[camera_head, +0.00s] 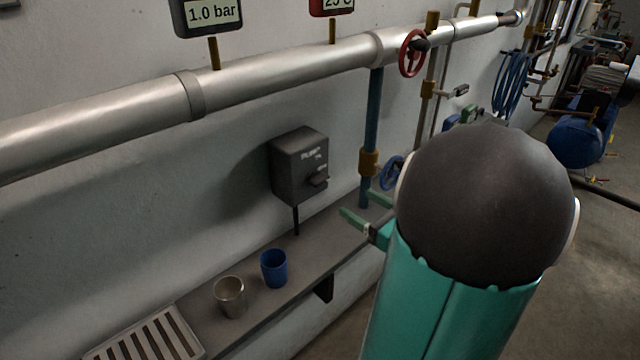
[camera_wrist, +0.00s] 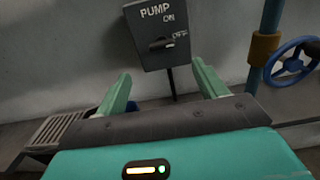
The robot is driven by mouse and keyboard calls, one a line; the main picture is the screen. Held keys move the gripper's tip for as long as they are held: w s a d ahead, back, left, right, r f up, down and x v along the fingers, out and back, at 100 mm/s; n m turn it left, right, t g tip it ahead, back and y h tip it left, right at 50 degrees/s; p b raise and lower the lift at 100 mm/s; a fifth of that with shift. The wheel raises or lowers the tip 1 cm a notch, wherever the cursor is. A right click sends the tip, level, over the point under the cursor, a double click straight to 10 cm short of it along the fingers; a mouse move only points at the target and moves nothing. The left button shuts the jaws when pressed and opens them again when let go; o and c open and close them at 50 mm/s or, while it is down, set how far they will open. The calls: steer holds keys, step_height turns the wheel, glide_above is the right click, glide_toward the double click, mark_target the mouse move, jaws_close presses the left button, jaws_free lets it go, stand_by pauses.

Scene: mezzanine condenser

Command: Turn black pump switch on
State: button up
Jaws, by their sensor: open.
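The black pump switch box (camera_head: 290,168) is mounted on the wall above a shelf. It also shows in the wrist view (camera_wrist: 148,52), with PUMP, ON and OFF in white letters. Its black knob (camera_head: 318,180) shows in the wrist view (camera_wrist: 162,44) with its handle roughly level, its right end just below the OFF mark. My gripper (camera_head: 360,206) has green fingers and is open and empty. In the wrist view my gripper (camera_wrist: 161,76) has its fingers spread below the box, on either side of it, apart from the knob.
A blue cup (camera_head: 273,268), a metal cup (camera_head: 229,297) and a slatted tray (camera_head: 150,338) stand on the shelf (camera_head: 325,243). A blue pipe (camera_head: 371,125) with a blue handwheel (camera_wrist: 292,62) is right of the box. A thick pipe (camera_head: 280,75) runs above.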

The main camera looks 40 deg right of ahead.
mark_target(324, 181)
steer(key=w, duration=1.2)
steer(key=shift+w, duration=0.25)
steer(key=c, duration=1)
